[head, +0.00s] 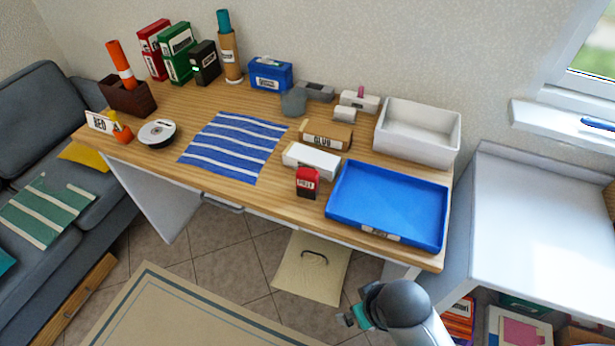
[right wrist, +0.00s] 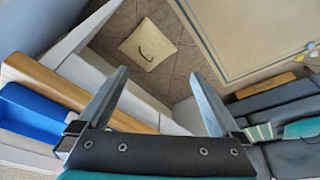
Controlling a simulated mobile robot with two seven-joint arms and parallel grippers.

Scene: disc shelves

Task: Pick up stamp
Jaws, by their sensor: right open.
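A small red block with a white label and a dark lower part (head: 307,181), which looks like the stamp, stands near the front edge of the wooden desk (head: 180,184). It is just left of the blue tray and in front of a white box. My right gripper (head: 346,318) is in front of the desk, low and well apart from the stamp. In the right wrist view my right gripper (right wrist: 160,84) has its two fingers spread wide with nothing between them. The stamp cannot be made out in that view. My left gripper is not in view.
A blue tray (head: 388,245) lies right of the stamp, with a white bin (head: 418,157) behind it. A white box (head: 311,161) and a brown box (head: 326,134) stand close behind the stamp. A striped blue cloth (head: 235,146) lies to the left. A beige square (head: 312,268) is on the floor.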

